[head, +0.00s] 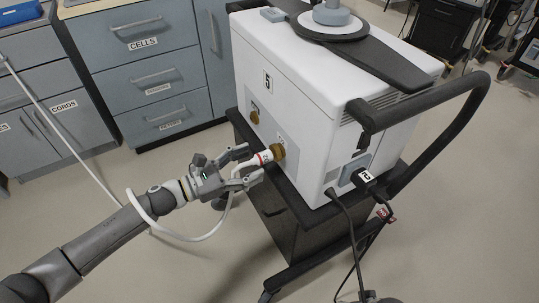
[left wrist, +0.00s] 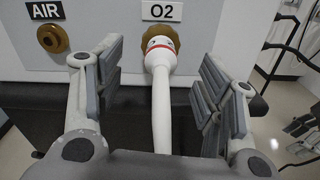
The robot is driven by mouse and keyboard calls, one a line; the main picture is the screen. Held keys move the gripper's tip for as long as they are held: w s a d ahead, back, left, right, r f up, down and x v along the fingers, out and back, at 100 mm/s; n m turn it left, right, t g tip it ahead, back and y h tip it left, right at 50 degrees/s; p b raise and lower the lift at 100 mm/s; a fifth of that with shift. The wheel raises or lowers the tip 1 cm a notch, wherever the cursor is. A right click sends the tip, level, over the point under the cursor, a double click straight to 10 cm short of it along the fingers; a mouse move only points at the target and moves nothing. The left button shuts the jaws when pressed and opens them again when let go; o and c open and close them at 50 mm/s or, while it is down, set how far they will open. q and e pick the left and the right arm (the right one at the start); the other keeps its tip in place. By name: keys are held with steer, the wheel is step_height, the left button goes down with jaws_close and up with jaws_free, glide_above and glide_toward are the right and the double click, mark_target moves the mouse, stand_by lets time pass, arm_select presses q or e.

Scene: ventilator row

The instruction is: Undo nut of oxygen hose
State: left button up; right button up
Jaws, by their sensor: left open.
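The white ventilator (head: 310,90) stands on a dark cart. Its brass nut (head: 278,151) is at the O2 port low on the side panel, and the nut also shows in the left wrist view (left wrist: 160,32) under the O2 label. The white oxygen hose (left wrist: 160,110) ends there in a white connector with a red band (left wrist: 159,46). My left gripper (head: 250,163) is open, its fingers on either side of the hose just short of the nut, with visible gaps in the wrist view. My right gripper is out of view.
A brass AIR port (left wrist: 52,38) without a hose sits left of the O2 port. Grey drawer cabinets (head: 150,75) stand behind. A black handle (head: 440,130) and power cords (head: 350,230) are at the right.

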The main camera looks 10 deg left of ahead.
mark_target(269, 156)
arm_select(q)
steer(key=x, duration=0.6)
steer(key=shift+w+d, duration=0.15)
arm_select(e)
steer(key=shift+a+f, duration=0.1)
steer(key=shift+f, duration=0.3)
arm_select(q)
steer(key=shift+c, duration=0.7)
steer(key=c, duration=0.9)
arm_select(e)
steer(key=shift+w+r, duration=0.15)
